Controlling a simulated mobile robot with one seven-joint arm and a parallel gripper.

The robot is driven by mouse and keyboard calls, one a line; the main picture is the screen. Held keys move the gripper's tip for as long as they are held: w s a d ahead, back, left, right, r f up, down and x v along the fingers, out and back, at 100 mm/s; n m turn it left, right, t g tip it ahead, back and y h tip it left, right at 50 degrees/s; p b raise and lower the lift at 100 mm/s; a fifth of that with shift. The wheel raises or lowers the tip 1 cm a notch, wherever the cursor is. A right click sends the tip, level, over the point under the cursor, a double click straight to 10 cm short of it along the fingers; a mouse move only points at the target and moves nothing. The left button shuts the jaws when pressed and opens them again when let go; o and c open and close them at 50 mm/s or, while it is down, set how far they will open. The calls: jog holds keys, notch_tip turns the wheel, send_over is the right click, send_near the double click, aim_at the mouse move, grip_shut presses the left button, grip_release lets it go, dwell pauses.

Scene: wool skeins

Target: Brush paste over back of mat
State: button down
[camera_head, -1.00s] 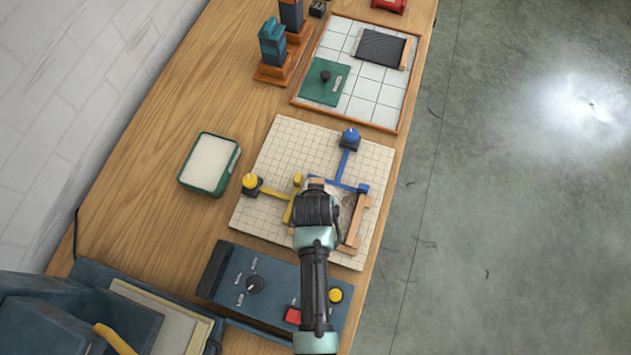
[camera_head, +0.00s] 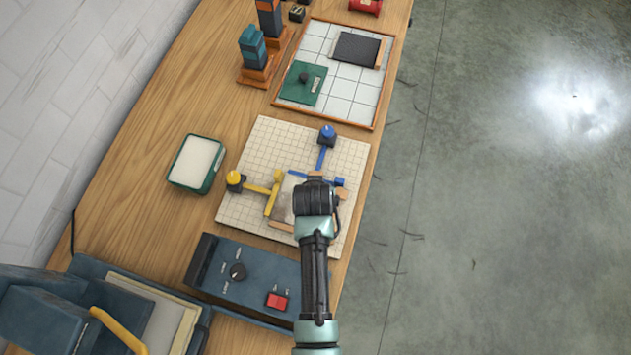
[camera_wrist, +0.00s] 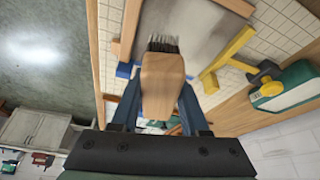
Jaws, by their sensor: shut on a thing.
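My gripper (camera_wrist: 158,110) is shut on a brush (camera_wrist: 163,82) with a pale wooden handle and dark bristles, seen in the wrist view. The bristles point at a grey mat (camera_wrist: 195,28) in a wooden frame; I cannot tell whether they touch it. In the head view the mat (camera_head: 284,208) lies on a gridded cream board (camera_head: 255,150), and my arm and wrist cover its right part. The brush is hidden there. Yellow (camera_head: 272,194) and blue (camera_head: 322,158) clamps sit at the mat's edges. A green-rimmed tray with a white filling (camera_head: 196,163) stands left of the board.
A blue control box (camera_head: 236,272) with a knob and red button lies in front of the board. Behind it is a tiled tray (camera_head: 350,94) with a dark mat (camera_head: 357,48) and green plate (camera_head: 303,82). Bare wood lies around the green-rimmed tray.

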notch_tip(320, 180, up, 2)
jog(key=shift+d+r+p, duration=0.1)
jog(key=shift+p, duration=0.5)
jog(key=shift+r+p, duration=0.45)
